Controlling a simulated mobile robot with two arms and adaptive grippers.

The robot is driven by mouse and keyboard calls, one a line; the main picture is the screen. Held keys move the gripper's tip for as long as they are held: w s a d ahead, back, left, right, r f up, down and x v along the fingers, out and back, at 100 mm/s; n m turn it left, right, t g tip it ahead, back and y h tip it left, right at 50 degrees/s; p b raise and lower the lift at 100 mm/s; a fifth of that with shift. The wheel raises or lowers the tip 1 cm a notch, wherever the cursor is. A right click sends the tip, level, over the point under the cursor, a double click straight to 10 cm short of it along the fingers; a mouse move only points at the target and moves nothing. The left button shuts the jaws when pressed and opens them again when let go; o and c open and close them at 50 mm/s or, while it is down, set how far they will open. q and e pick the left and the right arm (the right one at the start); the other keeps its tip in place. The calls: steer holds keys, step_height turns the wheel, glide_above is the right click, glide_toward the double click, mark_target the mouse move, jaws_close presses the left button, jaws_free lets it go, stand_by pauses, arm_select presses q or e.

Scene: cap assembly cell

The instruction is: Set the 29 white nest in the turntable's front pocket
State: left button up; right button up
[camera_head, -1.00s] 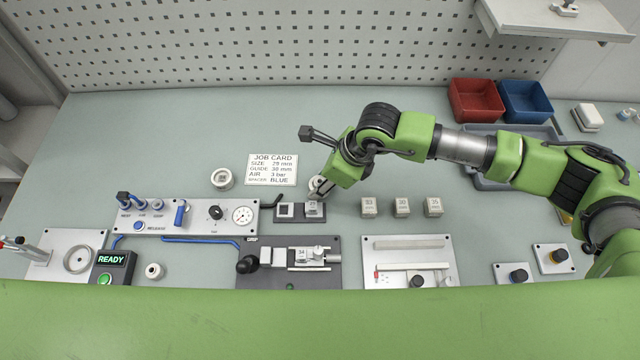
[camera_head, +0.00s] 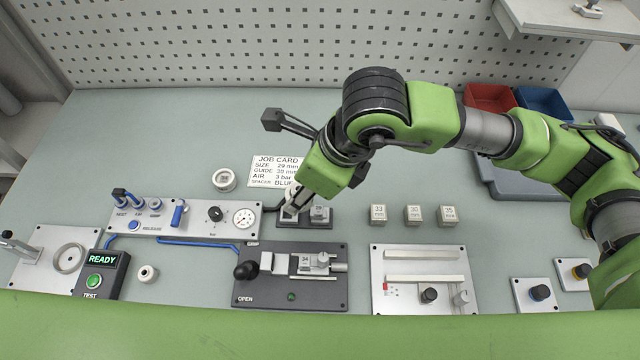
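My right gripper (camera_head: 291,212) reaches down over the left place of a small dark base (camera_head: 306,225) in front of the job card. Its fingertips are small and partly hidden, so I cannot tell whether they hold anything. A small pale block (camera_head: 319,212) sits in the base's right place, with a marking too small to read. A white round ring-shaped part (camera_head: 223,179) stands on the bench left of the job card, and a smaller one (camera_head: 148,273) is near the READY box. I cannot identify the turntable or the 29 white nest for certain. My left gripper is not in view.
The job card (camera_head: 272,171) lies behind the gripper. Blocks marked 33 (camera_head: 378,214), 30 and 35 mm stand to the right. A dark fixture panel (camera_head: 262,292) and a silver plate (camera_head: 424,306) lie in front. Red (camera_head: 488,96) and blue bins stand at the back right.

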steer(key=s+a+r+b, duration=0.1)
steer(key=s+a+r, duration=0.1)
steer(key=s+a, duration=0.15)
steer(key=w+d+f+n+g+h, duration=0.1)
steer(key=d+n+g+h, duration=0.3)
steer(key=d+n, duration=1.8)
steer(key=shift+w+d+f+g, duration=0.3)
steer(key=shift+d+f+g, duration=0.55)
steer(key=shift+d, duration=1.5)
steer(key=shift+a+r+g, duration=0.1)
steer(key=shift+r+g, duration=0.05)
steer(key=shift+g, duration=0.2)
steer(key=s+a+r+m+t+y, duration=0.1)
steer(key=a+m+t+y, duration=0.1)
steer(key=a+m, duration=0.9)
steer(key=s+a+r+m+t+y, duration=0.1)
steer(key=a+m+t, duration=0.3)
steer(key=a+m, duration=0.7)
steer(key=shift+a+r+y, duration=0.3)
steer(key=shift+a+y, duration=0.2)
steer(key=shift+a, duration=1.3)
